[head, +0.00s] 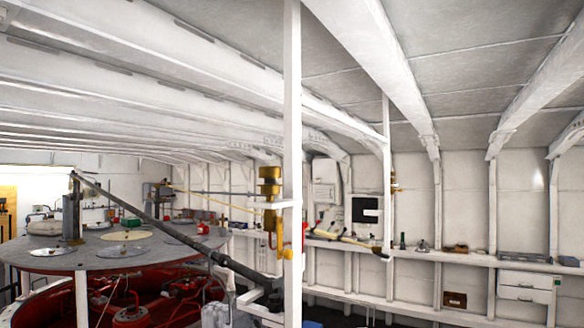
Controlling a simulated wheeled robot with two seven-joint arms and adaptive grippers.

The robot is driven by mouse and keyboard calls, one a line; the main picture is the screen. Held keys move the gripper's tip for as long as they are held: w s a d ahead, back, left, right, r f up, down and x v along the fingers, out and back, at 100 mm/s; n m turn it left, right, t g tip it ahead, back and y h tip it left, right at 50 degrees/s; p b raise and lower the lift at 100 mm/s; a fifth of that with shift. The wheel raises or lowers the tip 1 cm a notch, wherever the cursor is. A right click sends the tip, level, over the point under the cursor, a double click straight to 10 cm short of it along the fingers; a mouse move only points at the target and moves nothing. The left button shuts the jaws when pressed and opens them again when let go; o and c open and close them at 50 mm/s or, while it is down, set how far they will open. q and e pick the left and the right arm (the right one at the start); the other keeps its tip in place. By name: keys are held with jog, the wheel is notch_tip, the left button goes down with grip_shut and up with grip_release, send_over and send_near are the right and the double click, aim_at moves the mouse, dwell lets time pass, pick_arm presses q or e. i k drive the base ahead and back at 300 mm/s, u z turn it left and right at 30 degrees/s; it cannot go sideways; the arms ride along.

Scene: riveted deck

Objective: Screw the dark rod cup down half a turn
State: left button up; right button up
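A long dark rod (150,217) slants down from a dark upright post (72,215) on the left to the white column (292,130) near the middle. A thicker dark sleeve (240,268) sits on its lower part. I cannot tell whether this sleeve is the rod cup. The rod's lower end, by a white bracket, is small and partly hard to make out. Neither of my grippers shows in the head view, and nothing is seen touching the rod.
A round grey table (185,240) with several discs stands over red machinery (130,312) at the left. A brass fitting (270,190) is fixed beside the white column. A white wall shelf (450,257) with small items and a white drawer unit (527,287) are at the right.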

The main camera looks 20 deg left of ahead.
aim_at(269, 174)
jog(key=k, duration=0.5)
jog(key=u, duration=0.7)
jog(key=i, duration=0.5)
jog(key=u, duration=0.05)
